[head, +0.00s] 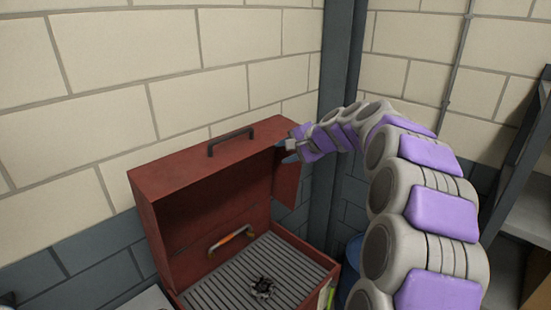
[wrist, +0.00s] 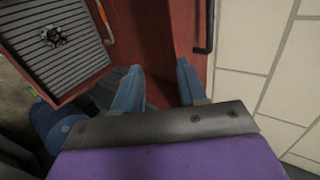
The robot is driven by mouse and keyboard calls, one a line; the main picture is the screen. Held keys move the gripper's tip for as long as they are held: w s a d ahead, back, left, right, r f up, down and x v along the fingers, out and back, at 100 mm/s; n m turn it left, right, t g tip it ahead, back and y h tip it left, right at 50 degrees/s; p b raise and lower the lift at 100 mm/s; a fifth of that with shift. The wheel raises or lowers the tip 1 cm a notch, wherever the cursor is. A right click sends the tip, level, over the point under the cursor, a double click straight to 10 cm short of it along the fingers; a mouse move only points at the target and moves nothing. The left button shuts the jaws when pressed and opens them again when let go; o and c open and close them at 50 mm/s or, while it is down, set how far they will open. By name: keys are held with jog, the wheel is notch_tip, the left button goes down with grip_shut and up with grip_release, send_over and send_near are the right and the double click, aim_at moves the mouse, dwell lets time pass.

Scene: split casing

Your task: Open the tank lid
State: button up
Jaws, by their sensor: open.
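The tank (head: 215,205) is a red metal box in the head view. Its lid (head: 205,160) stands raised at the back, with a dark handle (head: 231,141) on top. Inside are a ribbed grey floor (head: 285,263) and a small dark part (head: 262,287). My gripper (head: 287,152) is at the lid's right end. In the wrist view my gripper's two blue fingers (wrist: 160,85) are apart with nothing held between them. Red lid surface lies just beyond them, and the dark handle (wrist: 204,25) is to their right. I cannot tell whether a finger touches the lid.
An orange and grey handle (head: 230,239) is inside the box. A blue drum (head: 351,265) stands right of the tank, and a dark post (head: 340,100) rises behind my arm. Shelving (head: 525,200) is at the far right. A block wall (head: 120,60) is close behind.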

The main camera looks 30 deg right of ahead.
jog(key=shift+v, duration=1.2)
jog(key=shift+o, duration=0.2)
jog(key=t+y+b, duration=0.2)
jog(key=t+b, duration=0.3)
jog(key=b, duration=0.6)
send_near(234, 134)
jog(key=x, duration=0.4)
jog(key=p+x, duration=0.1)
jog(key=x, duration=0.4)
jog(key=shift+s+a, duration=0.15)
jog(key=shift+a, duration=0.05)
jog(key=shift+w+a+f+p, duration=0.1)
jog(key=shift+w+p, duration=0.3)
jog(key=shift+w, duration=0.3)
jog(key=shift+p+x, duration=0.8)
jog(key=shift+x, duration=1.3)
jog(key=shift+a, duration=0.1)
jog(key=shift+c, duration=0.2)
